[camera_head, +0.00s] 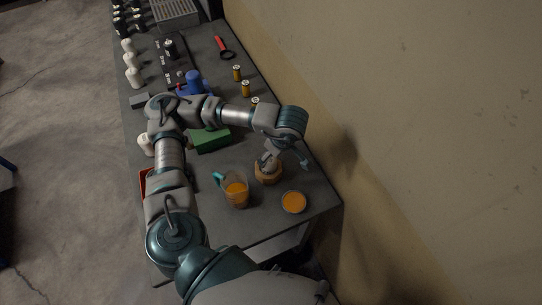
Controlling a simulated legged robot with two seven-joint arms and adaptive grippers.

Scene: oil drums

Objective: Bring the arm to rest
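One arm shows in the head view, coming in at the lower left and bending over the table; I take it as my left arm. Its gripper (286,161) points down at the table's near right part. Its fingers look spread apart, with nothing clearly between them. One fingertip overlaps the top of a small brown container (267,177); I cannot tell whether they touch. My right gripper is not in view.
A green box (210,140), blue can (193,84), small yellow cylinders (245,88) and white bottles (134,77) stand farther back. A wall (400,130) borders the table's right side.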

